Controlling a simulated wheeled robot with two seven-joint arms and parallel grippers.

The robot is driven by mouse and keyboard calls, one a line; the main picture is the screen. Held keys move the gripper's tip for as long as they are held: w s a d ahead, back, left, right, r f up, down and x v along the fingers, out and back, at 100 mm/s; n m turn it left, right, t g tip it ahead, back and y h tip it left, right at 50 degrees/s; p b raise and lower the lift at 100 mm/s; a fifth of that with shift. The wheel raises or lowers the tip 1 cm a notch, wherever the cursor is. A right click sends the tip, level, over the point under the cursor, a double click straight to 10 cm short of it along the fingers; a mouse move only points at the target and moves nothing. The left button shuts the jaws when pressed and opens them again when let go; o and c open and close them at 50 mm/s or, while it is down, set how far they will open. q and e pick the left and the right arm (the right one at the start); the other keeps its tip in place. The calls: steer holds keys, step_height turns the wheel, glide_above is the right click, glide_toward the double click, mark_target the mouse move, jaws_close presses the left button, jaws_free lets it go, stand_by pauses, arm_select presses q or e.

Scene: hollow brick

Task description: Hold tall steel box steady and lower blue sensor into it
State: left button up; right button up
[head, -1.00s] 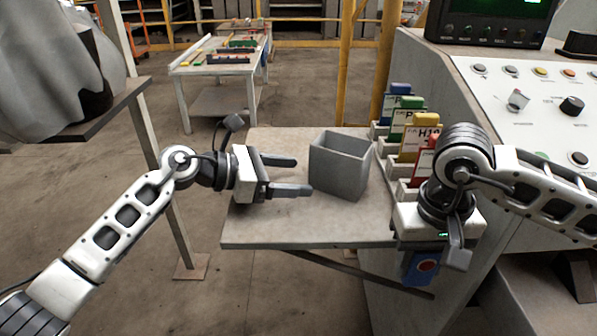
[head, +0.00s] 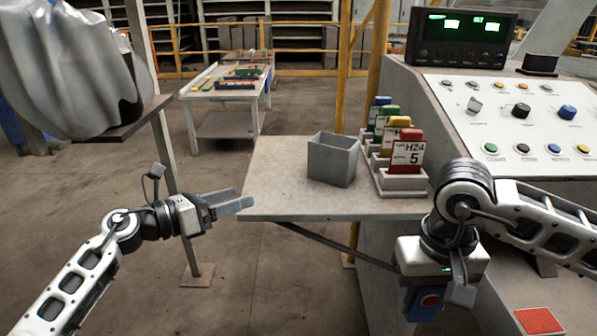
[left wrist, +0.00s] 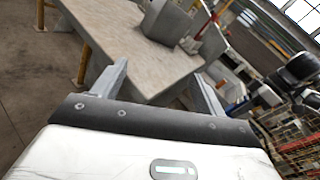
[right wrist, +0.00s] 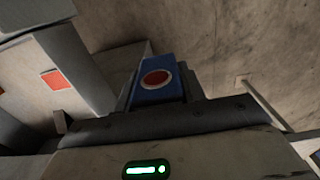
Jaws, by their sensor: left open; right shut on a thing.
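The tall steel box (head: 333,160) stands upright and open-topped on the grey table, and it also shows in the left wrist view (left wrist: 200,42). My left gripper (head: 243,200) is open and empty, left of the box and near the table's left edge, apart from the box. My right gripper (head: 424,300) points down and is shut on the blue sensor (head: 428,303), which has a red round face. The sensor shows between the fingers in the right wrist view (right wrist: 157,82). It is in front of the table and below its top, away from the box. The inside bottom of the box is hidden.
White holders (head: 402,184) with coloured tagged cards stand right of the box. The control panel (head: 520,120) rises at the right. A second table (head: 228,95) with parts stands behind. The table top (head: 275,185) left of the box is bare.

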arm_select(q)
steer(key=s+a+f+n+t+y, duration=0.2)
steer(key=s+f+n+y, duration=0.3)
steer(key=n, duration=1.2)
steer(key=s+a+f+n+t+y, duration=0.1)
steer(key=s+f+n+y, duration=0.5)
steer(key=s+f+n, duration=0.7)
steer(key=f+n+t, duration=0.1)
steer(key=n, duration=0.4)
steer(key=shift+s+a+f, duration=0.25)
steer(key=shift+s+a, duration=0.1)
steer(key=shift+s, duration=0.05)
steer(key=s+f+n+g, duration=0.1)
steer(key=s+n, duration=0.1)
steer(key=s, duration=0.1)
steer(key=s+d+f+n+g, duration=0.1)
steer(key=s+f, duration=0.1)
steer(key=s, duration=0.1)
steer(key=s+d+f+n+g, duration=0.1)
steer(key=s+n, duration=0.1)
steer(key=s, duration=0.1)
steer(key=shift+s+f+n, duration=0.15)
steer(key=shift+f+n, duration=0.15)
steer(key=shift+f, duration=0.05)
steer(key=c, duration=0.8)
